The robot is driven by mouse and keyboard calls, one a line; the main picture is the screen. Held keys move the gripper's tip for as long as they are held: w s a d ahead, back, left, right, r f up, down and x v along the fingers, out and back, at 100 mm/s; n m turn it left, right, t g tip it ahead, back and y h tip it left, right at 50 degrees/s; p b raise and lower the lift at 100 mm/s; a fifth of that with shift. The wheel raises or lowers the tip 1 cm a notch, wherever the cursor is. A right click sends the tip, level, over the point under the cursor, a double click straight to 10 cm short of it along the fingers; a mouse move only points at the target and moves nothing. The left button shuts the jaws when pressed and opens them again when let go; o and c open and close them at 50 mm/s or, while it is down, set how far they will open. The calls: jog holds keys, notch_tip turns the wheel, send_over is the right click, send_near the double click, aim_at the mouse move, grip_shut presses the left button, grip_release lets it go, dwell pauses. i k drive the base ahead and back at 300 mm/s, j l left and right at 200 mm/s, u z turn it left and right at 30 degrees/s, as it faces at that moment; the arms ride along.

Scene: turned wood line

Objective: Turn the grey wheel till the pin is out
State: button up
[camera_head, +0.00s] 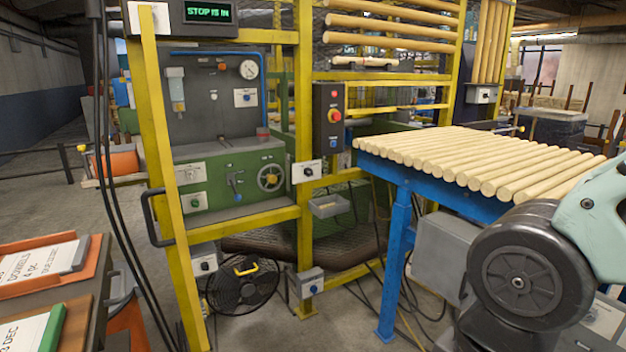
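The grey wheel (270,178) is a small handwheel with a yellowish centre. It sits on the right part of the green machine front (222,178), behind the yellow frame. A small display (208,13) above reads "STOP IS IN" in green letters. I cannot make out the pin for certain. My arm (530,275) fills the lower right, large and close, far from the wheel. My gripper is outside the picture.
A blue roller stand (398,255) carrying pale wooden rods (480,160) stands right of the wheel. Yellow posts (305,150) and a rail cross the machine front. A black fan (243,285) sits on the floor below. A table with trays (45,265) is at lower left.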

aim_at(271, 179)
jog(key=k+u, duration=0.2)
jog(key=u, duration=0.15)
jog(key=k+u, duration=0.2)
jog(key=u, duration=0.15)
jog(key=k+u, duration=0.3)
jog(key=i+l+z, duration=0.25)
jog(key=i, duration=0.25)
jog(key=i+z, duration=0.2)
jog(key=i, duration=0.25)
jog(key=i+z, duration=0.1)
jog(key=i, duration=1.95)
jog(key=i+l+u, duration=0.2)
jog(key=i, duration=0.8)
